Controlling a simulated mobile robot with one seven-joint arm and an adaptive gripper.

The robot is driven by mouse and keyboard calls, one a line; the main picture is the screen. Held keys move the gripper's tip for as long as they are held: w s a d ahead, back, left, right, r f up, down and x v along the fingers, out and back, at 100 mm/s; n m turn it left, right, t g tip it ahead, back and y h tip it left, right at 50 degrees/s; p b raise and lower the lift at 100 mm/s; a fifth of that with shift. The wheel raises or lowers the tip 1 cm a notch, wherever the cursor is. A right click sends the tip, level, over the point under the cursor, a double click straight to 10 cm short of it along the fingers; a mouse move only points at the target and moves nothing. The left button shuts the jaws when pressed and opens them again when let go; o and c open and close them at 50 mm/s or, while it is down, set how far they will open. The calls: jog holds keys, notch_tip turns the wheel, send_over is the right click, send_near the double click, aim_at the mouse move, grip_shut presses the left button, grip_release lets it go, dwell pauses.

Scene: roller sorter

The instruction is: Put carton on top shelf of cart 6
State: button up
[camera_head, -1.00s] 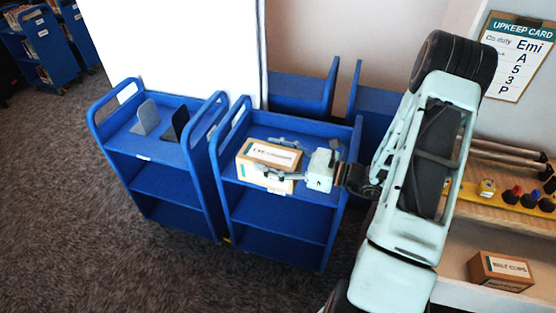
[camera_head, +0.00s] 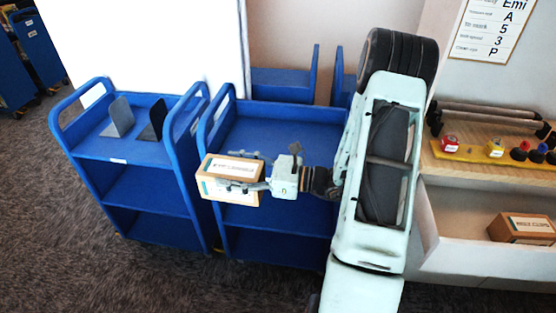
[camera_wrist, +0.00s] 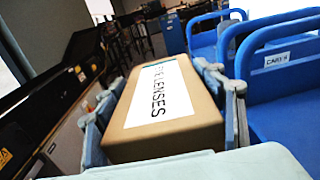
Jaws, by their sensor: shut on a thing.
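The brown carton (camera_head: 213,168) has a white label. In the wrist view the carton (camera_wrist: 165,120) fills the middle and its label ends in "LENSES". My gripper (camera_head: 238,173) is shut on it, with one finger along each side. In the head view the carton appears over the front left corner of the right blue cart (camera_head: 275,125); it looks held up, clear of the shelf. The left blue cart (camera_head: 130,148) stands beside it. A cart label (camera_wrist: 291,60) in the wrist view starts with "CART"; I cannot read its number surely.
A grey bookend (camera_head: 120,117) and a black one (camera_head: 155,120) stand on the left cart's top. The right cart's top shelf looks empty. A wooden bench (camera_head: 465,165) with small coloured items and a box (camera_head: 522,228) below is at right.

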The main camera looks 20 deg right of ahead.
notch_tip(320, 180, down, 17)
jog(key=b, duration=1.8)
jog(key=shift+a, duration=0.3)
